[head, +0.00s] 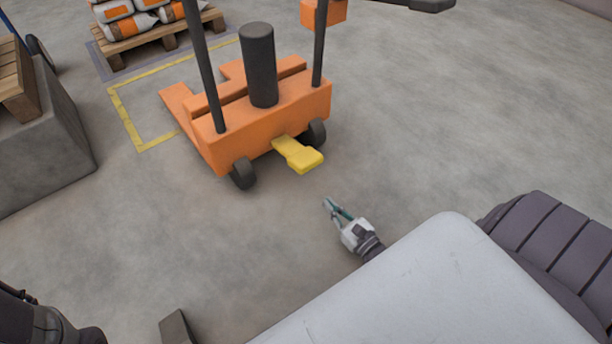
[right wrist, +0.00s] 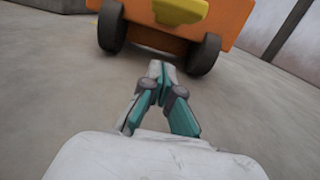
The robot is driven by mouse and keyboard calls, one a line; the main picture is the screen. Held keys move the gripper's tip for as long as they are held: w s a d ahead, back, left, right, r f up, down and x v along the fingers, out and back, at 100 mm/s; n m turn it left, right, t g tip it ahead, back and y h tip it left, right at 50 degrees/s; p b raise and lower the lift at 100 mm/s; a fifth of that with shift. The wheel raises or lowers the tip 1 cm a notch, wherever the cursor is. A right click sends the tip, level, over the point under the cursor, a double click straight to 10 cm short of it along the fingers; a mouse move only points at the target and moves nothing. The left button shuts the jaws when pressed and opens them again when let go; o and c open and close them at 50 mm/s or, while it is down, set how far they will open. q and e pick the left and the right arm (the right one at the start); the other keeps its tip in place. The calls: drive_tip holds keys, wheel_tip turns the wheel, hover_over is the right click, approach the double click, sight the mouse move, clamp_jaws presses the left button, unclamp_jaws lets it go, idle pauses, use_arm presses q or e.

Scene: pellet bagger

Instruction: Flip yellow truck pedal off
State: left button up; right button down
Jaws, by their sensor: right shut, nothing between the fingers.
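The orange pallet truck (head: 265,115) stands on the floor in the upper middle of the head view. Its yellow pedal (head: 298,154) sticks out from the near side, between two dark wheels. In the right wrist view the pedal (right wrist: 180,11) is at the top edge, partly cut off, on the truck's orange body (right wrist: 228,18). My right gripper (head: 328,203) is shut and empty. It is low, in front of the pedal and apart from it; in the wrist view its fingertips (right wrist: 161,70) lie below the pedal. My left gripper is not in view.
A wooden pallet (head: 165,38) with several orange and white bags stands at the upper left. A grey block (head: 45,140) with a wooden pallet on it is at the left. Yellow lines (head: 125,118) mark the floor. The floor around my right gripper is clear.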

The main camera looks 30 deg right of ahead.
sight(310, 170)
drive_tip(key=w+b, duration=0.1)
drive_tip(key=w, duration=0.1)
drive_tip(key=w+b, duration=0.1)
drive_tip(key=w, duration=0.2)
drive_tip(key=w+b, duration=0.1)
drive_tip(key=w, duration=0.1)
drive_tip(key=shift+w+a, duration=0.25)
drive_tip(key=shift+a, duration=0.05)
drive_tip(key=shift+w+r+b, duration=0.2)
drive_tip(key=shift+w+r, duration=0.05)
drive_tip(key=shift+r, duration=0.45)
drive_tip(key=shift+w+r+b, duration=0.15)
drive_tip(key=shift+w+r, duration=0.15)
drive_tip(key=shift+r, duration=0.45)
drive_tip(key=shift+w+r+b, duration=0.2)
drive_tip(key=shift+w+r, duration=0.05)
drive_tip(key=shift+r, duration=0.45)
wheel_tip(310, 170, up, 3)
drive_tip(key=g+p, duration=0.2)
drive_tip(key=p, duration=0.7)
drive_tip(key=shift+w+f+p, duration=0.15)
drive_tip(key=shift+f+p, duration=0.05)
drive_tip(key=shift+p, duration=0.1)
drive_tip(key=shift+f+g+h+p, duration=0.15)
drive_tip(key=shift+g+h+p, duration=0.15)
drive_tip(key=shift+g+p, duration=0.3)
drive_tip(key=shift+f, duration=0.2)
